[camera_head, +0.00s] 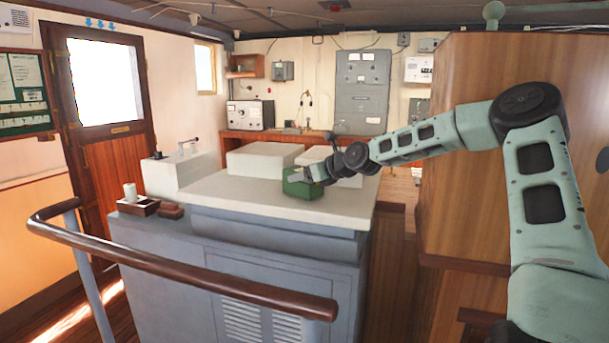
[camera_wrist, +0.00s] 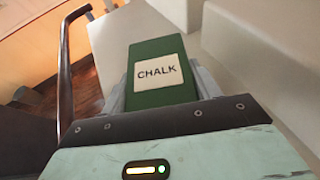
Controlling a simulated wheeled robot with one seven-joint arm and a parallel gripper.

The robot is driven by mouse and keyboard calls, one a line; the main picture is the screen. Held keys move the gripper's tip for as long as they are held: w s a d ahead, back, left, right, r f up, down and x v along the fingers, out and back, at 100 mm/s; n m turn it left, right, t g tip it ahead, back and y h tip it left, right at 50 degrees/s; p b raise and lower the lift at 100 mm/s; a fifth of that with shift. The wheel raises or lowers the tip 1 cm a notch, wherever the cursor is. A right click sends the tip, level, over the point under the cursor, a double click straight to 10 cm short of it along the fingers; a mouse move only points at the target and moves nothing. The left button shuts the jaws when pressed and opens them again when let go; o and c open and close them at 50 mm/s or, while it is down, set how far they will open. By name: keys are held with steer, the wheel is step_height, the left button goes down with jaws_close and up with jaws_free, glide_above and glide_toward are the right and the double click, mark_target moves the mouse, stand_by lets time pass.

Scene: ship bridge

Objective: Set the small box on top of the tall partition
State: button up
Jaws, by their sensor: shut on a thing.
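The small box is a green box (camera_head: 303,189) with a white label reading CHALK, and it also shows in the wrist view (camera_wrist: 160,92).
The grey console (camera_head: 270,275) has raised pale blocks (camera_head: 262,158) close behind the box. A brown handrail (camera_head: 180,268) curves in front. A small wooden tray with a white cup (camera_head: 131,193) stands at the console's left end. Open floor lies between console and partition.

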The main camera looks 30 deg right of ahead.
steer(key=shift+f, duration=0.15)
steer(key=shift+f, duration=0.15)
steer(key=o, duration=1.1)
steer(key=shift+o, duration=0.2)
